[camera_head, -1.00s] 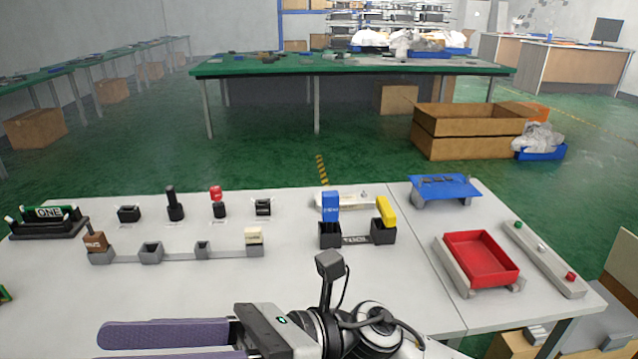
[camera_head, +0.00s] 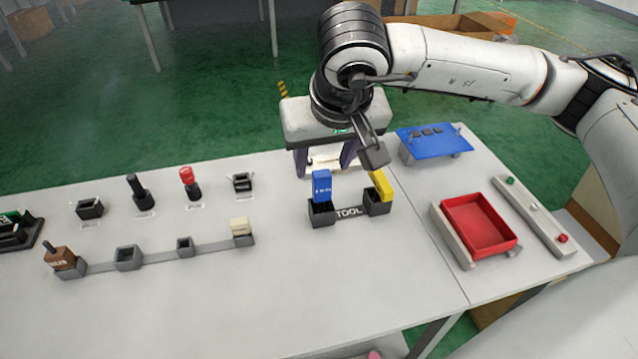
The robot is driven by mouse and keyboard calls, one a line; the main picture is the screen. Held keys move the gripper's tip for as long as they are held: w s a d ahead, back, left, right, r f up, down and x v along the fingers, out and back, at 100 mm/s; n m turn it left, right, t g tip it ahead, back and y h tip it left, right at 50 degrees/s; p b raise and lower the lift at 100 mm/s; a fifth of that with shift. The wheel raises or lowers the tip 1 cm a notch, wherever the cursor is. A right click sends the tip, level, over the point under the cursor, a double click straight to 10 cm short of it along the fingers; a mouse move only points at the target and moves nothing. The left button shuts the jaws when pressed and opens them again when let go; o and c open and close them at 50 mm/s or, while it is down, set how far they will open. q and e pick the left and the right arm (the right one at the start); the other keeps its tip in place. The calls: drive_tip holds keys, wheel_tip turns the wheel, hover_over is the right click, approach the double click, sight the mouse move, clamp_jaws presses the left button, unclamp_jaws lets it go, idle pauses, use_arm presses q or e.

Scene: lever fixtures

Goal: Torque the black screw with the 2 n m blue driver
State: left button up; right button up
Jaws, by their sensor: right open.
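The blue driver (camera_head: 321,186) stands upright in the left socket of the black TOOL holder (camera_head: 348,212) on the white table. A yellow driver (camera_head: 381,186) leans in the right socket. My right gripper (camera_head: 325,163) is open and empty, pointing down just behind the blue driver, and its fingers are partly hidden. A blue stand (camera_head: 434,142) at the back right carries small dark pieces (camera_head: 427,132). I cannot tell whether one of them is the black screw. My left gripper is out of view.
A red tray (camera_head: 480,226) and a strip with coloured buttons (camera_head: 534,208) lie at right. A row of grey sockets (camera_head: 129,257) and several small black fixtures (camera_head: 140,193) stand at left. The front middle of the table is clear.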

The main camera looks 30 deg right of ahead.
sight(322, 174)
drive_tip(key=shift+x, duration=0.95)
drive_tip(key=shift+d+p+x, duration=0.15)
drive_tip(key=shift+p+x, duration=0.15)
drive_tip(key=shift+x, duration=1.1)
drive_tip(key=shift+d+p+x, duration=0.15)
drive_tip(key=shift+p+x, duration=0.15)
drive_tip(key=shift+x, duration=1.05)
drive_tip(key=shift+w+r, duration=0.15)
drive_tip(key=c, duration=1.1)
